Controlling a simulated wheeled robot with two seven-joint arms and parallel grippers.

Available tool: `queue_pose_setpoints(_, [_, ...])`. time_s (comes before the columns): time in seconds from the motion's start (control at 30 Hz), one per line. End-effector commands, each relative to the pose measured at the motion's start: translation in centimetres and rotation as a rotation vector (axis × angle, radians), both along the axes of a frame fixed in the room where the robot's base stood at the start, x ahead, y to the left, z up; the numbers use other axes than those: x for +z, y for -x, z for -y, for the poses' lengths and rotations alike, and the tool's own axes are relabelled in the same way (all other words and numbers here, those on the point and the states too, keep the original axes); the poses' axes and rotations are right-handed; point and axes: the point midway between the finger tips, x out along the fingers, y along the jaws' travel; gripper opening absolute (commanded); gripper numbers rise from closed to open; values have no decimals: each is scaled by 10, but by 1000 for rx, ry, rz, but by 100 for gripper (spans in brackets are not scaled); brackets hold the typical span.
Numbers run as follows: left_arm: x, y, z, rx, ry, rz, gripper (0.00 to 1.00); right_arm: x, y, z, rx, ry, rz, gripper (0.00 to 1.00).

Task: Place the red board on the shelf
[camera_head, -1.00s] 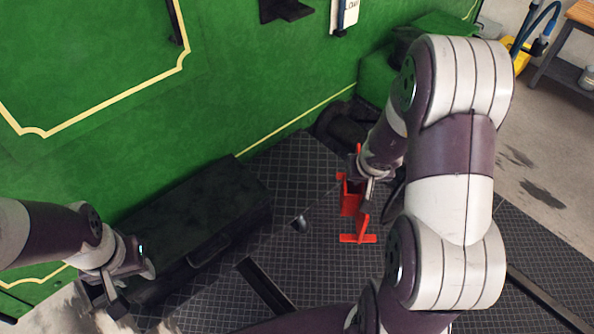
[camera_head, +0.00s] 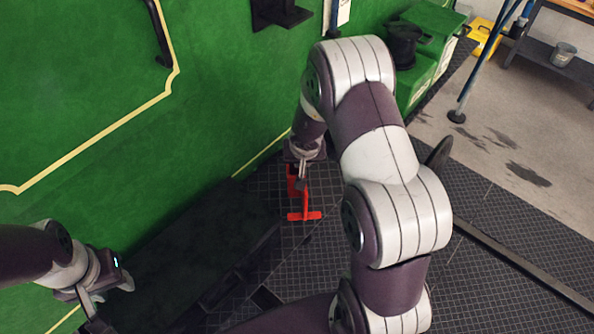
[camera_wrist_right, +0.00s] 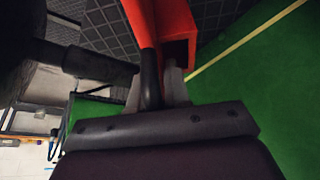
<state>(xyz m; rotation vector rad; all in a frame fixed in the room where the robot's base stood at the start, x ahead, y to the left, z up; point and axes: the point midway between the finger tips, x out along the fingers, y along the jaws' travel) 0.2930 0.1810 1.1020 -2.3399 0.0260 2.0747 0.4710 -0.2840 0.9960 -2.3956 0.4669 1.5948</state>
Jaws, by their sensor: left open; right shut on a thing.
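The red board (camera_head: 304,215), a red piece with a box-like part and a crossbar at its lower end, hangs below my right gripper (camera_head: 302,178). In the right wrist view, the red board (camera_wrist_right: 176,22) rises from between the fingers of my right gripper (camera_wrist_right: 163,88), which is shut on it. It is close to the green wall, above the dark floor. A black bracket-like ledge (camera_head: 280,14), possibly the shelf, is on the wall at the top, above the right gripper. My left gripper (camera_head: 108,298) is open and empty at the lower left.
A long dark chest (camera_head: 185,265) lies along the foot of the green wall (camera_head: 225,100). A green box (camera_head: 418,80) with a black object (camera_head: 403,45) on it stands behind my right arm. A workbench (camera_head: 556,45) is at the far right. Concrete floor there is mostly clear.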

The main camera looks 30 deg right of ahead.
Motion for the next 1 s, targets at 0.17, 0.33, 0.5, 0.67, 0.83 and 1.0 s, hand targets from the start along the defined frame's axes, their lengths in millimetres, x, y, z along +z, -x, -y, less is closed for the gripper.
queue_pose_setpoints(0.17, [-9, 0, 0, 0, 0, 1, 43, -20, -14, -7, 0, 0, 1, 0])
queue_pose_setpoints(0.33, [-25, 0, 0, 0, 0, 0, 43, -49, -15, -7, -1, 0, 2, 0])
queue_pose_setpoints(0.5, [-23, 0, 0, 0, 0, 0, 43, -48, -14, -7, 1, 1, 2, 0])
queue_pose_setpoints(0.67, [-24, 0, 0, 0, 0, 0, 43, -50, -14, -7, 0, 0, 1, 0])
queue_pose_setpoints(0.83, [-25, 0, 0, 0, 0, 0, 43, -51, -14, -7, 0, 1, 0, 42])
queue_pose_setpoints(1.0, [-25, 0, 0, 0, 0, 0, 43, -51, -14, -6, 0, 0, 0, 42])
